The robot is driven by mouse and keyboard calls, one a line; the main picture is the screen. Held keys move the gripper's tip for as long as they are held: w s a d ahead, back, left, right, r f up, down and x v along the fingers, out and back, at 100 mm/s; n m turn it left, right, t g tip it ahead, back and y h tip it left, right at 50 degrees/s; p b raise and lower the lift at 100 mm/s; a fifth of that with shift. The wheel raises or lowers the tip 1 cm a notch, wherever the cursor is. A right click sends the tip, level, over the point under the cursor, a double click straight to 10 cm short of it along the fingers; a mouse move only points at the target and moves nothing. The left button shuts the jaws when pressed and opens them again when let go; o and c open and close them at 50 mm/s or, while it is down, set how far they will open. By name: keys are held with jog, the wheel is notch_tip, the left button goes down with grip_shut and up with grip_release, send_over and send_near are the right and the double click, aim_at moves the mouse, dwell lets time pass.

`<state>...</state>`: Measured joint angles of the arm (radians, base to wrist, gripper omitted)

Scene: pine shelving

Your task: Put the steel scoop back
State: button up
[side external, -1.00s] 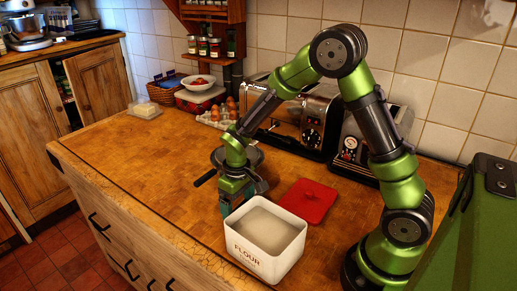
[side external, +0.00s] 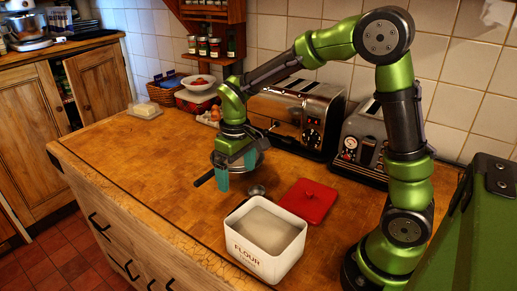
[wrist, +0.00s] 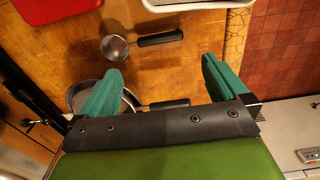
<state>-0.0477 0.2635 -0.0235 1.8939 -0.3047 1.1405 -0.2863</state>
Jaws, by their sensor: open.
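The steel scoop (side external: 257,190) lies on the wooden counter just behind the flour tin (side external: 284,265). In the wrist view the scoop (wrist: 115,47) shows a small round bowl and a dark handle pointing right. The open tin holds white flour; its rim (wrist: 190,5) shows at the top of the wrist view. My gripper (side external: 236,172) is open and empty, raised above the counter by the pan. In the wrist view my gripper's teal fingers (wrist: 162,68) are apart, with the scoop beyond them. In the side view the scoop's handle is hard to make out.
A steel pan (side external: 258,161) with a dark handle sits partly hidden behind my gripper. A red lid (side external: 308,201) lies right of the scoop. Toasters (side external: 298,118) line the wall. An egg tray and bowl stand farther back.

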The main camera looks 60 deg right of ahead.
jog(key=s+a+r+m+t+y, duration=0.2)
jog(key=s+r+m+t, duration=0.2)
jog(key=s+r+t, duration=0.3)
jog(key=s+r, duration=0.4)
jog(key=s, duration=0.3)
jog(key=shift+s+a+r, duration=0.15)
jog(key=shift+s+r, duration=0.05)
jog(key=shift+s, duration=0.2)
